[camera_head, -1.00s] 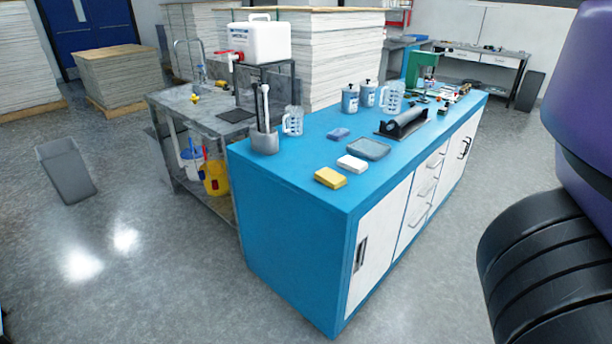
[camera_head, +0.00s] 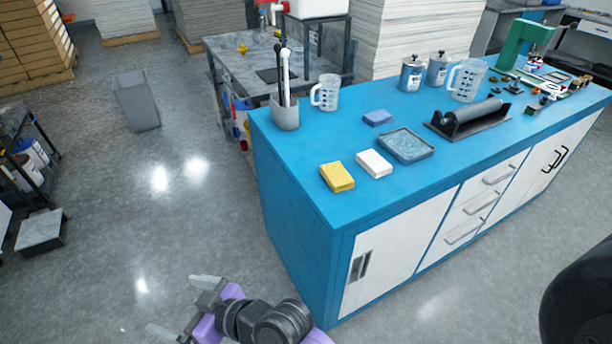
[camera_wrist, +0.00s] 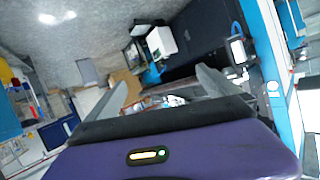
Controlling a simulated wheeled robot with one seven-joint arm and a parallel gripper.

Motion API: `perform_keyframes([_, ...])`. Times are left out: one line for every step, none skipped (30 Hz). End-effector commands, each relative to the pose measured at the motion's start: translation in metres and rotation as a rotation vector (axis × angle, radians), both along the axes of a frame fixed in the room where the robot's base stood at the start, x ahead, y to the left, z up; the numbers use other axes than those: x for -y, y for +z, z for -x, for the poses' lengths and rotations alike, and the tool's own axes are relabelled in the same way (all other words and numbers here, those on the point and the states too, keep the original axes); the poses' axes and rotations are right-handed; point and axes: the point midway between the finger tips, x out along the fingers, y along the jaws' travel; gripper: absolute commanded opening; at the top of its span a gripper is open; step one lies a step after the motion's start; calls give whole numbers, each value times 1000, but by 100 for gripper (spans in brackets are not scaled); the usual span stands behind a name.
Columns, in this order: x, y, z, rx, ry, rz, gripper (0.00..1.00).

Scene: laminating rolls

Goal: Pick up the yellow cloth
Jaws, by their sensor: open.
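The yellow cloth (camera_head: 337,177) is a folded block lying flat on the blue workbench top (camera_head: 300,160), near its front left corner. My gripper (camera_head: 180,308) is low at the bottom of the head view, in front of and to the left of the bench, apart from the cloth and below the bench top. Its two fingers are spread with nothing between them. The wrist view shows the open fingers (camera_wrist: 165,92) too; I cannot make out the cloth there.
A white block (camera_head: 374,163), a grey tray (camera_head: 406,146) and a blue sponge (camera_head: 378,117) lie beside the cloth. A grey holder with tools (camera_head: 286,112) and a clear jug (camera_head: 326,93) stand behind. A black roller (camera_head: 470,115) is further right. The floor left of the bench is mostly clear.

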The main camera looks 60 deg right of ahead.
Motion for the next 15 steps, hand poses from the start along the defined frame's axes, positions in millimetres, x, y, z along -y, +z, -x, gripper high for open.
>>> perform_keyframes([11, 10, -23, 5, 35, 33, 100])
perform_keyframes([15, 13, -33, 1, 59, 53, 100])
perform_keyframes([22, 17, -45, -5, 93, 80, 100])
perform_keyframes([28, 20, -54, -11, 120, 104, 100])
perform_keyframes([34, 23, -62, -18, 145, 126, 100])
perform_keyframes([44, 26, -71, -29, 178, 160, 100])
perform_keyframes([52, 29, -77, -38, 205, 187, 100])
perform_keyframes([61, 31, -83, -51, 230, 215, 100])
perform_keyframes([74, 33, -89, -69, 264, 252, 100])
perform_keyframes([84, 35, -93, -84, 289, 283, 100])
perform_keyframes([96, 37, -96, -101, 313, 312, 100])
perform_keyframes([112, 39, -99, -125, 345, 352, 100])
perform_keyframes([124, 40, -100, -147, 369, 384, 100])
perform_keyframes([138, 41, -100, -169, 393, 413, 100])
perform_keyframes([157, 42, -99, -203, 423, 453, 100])
